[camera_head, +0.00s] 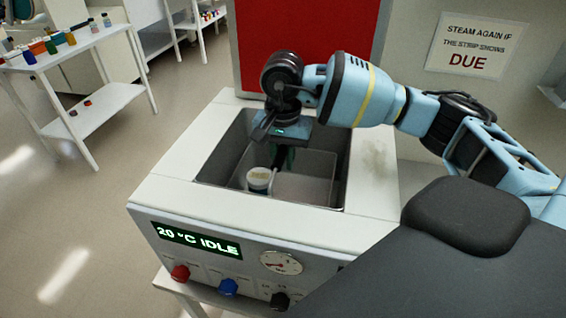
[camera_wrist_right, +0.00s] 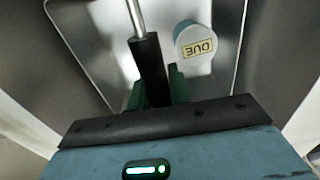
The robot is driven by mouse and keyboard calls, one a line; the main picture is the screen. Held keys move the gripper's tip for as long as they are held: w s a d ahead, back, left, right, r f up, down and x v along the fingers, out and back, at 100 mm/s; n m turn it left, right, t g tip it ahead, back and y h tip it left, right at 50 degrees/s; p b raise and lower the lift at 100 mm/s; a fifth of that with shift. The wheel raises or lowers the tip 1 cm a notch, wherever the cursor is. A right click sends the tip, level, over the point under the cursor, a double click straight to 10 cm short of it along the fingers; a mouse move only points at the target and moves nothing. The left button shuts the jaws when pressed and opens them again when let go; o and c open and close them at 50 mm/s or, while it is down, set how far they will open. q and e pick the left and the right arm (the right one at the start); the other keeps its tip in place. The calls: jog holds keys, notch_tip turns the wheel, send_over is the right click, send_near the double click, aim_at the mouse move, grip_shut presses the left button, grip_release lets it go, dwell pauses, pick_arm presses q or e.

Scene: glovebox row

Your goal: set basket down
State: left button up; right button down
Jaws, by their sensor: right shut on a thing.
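The metal basket (camera_head: 308,188) is down inside the open well of the white machine (camera_head: 170,190). I cannot tell whether its underside touches the well floor. A small jar (camera_head: 259,178) with a pale lid stands in it, and the wrist view shows the lid marked DUE (camera_wrist_right: 196,48). My right gripper (camera_head: 284,158) reaches down into the well from above. Its green fingers (camera_wrist_right: 158,92) are shut on the black grip of the basket's handle (camera_wrist_right: 150,58), beside the jar. My left gripper is not in view.
The machine's display (camera_head: 200,240) reads 20 °C IDLE, above coloured knobs (camera_head: 228,287) and a dial (camera_head: 281,263). A red panel (camera_head: 300,40) stands behind the well. A white table (camera_head: 85,42) with several bottles is at the far left. Floor between is clear.

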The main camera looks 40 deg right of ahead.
jog(key=shift+f, duration=0.85)
jog(key=shift+f, duration=0.15)
jog(key=c, duration=1.3)
grip_release()
notch_tip(320, 180, up, 12)
jog(key=shift+r, duration=0.1)
